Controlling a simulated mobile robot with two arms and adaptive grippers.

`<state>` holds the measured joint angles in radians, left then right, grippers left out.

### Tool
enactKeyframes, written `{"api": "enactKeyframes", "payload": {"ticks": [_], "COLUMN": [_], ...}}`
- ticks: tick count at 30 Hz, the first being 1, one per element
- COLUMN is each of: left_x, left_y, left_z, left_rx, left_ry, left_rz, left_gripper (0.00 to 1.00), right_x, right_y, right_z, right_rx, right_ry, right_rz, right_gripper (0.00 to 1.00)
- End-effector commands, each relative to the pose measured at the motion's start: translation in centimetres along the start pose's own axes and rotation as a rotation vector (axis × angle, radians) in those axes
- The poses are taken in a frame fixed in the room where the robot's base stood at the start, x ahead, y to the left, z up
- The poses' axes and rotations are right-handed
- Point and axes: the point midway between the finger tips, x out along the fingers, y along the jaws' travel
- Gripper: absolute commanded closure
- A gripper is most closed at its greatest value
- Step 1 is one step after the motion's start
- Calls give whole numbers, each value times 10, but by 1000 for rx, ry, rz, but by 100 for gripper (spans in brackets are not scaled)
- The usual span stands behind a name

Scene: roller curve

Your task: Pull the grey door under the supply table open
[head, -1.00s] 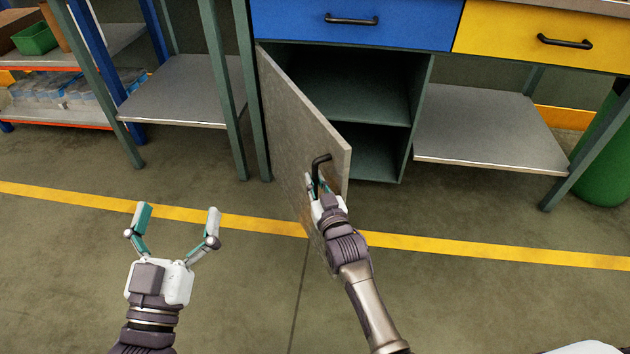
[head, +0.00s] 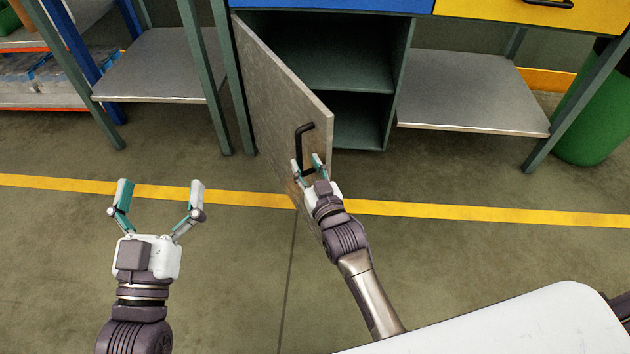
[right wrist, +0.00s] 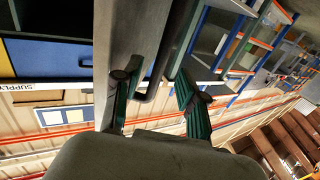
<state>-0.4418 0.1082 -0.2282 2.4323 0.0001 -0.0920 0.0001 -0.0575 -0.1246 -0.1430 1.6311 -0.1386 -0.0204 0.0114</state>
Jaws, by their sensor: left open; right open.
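The grey door (head: 270,95) under the supply table is swung well open, hinged on its left side. The open cabinet (head: 340,60) with its shelf shows behind it. The door's black handle (head: 299,145) is on its outer face near the free edge. My right gripper (head: 308,166) is open at the handle's lower end; the handle also shows between its fingers in the right wrist view (right wrist: 150,88). I cannot tell whether they touch. My left gripper (head: 158,190) is open and empty over the floor, left of the door.
A blue drawer (head: 340,3) and a yellow drawer (head: 540,12) are above. Low grey shelves flank the cabinet, left (head: 160,65) and right (head: 470,95). A green bin (head: 580,125) stands at the far right. The floor in front, with a yellow line (head: 430,208), is clear.

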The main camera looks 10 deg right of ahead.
Motion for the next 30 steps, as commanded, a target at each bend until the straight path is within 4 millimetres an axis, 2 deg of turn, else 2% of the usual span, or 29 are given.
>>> {"api": "enactKeyframes", "payload": {"ticks": [3, 9, 14, 21, 26, 29, 30], "left_x": [0, 0, 0, 0, 0, -3, -5], "left_y": [0, 0, 0, 0, -1, -4, -5], "left_z": [0, 0, 0, 0, 4, 20, 30], "left_rx": [0, 0, 0, 0, 1, 4, 6], "left_ry": [-1, -1, -1, -1, -33, -141, -203], "left_rz": [0, 0, 0, -1, -2, -8, -12], "left_gripper": [0, 0, 0, 0, 0, 0, 0], "right_x": [-27, -57, -66, -67, -66, -62, -61], "right_y": [0, 0, 0, 0, 10, 35, 48], "right_z": [1, 0, 0, 0, 1, 6, 8], "right_rx": [0, 0, 0, 0, 43, 174, 255], "right_ry": [-2, -1, 0, 0, -18, -71, -100], "right_rz": [0, 0, 0, 0, 9, 32, 42], "right_gripper": [59, 59, 59, 59, 84, 100, 100]}}
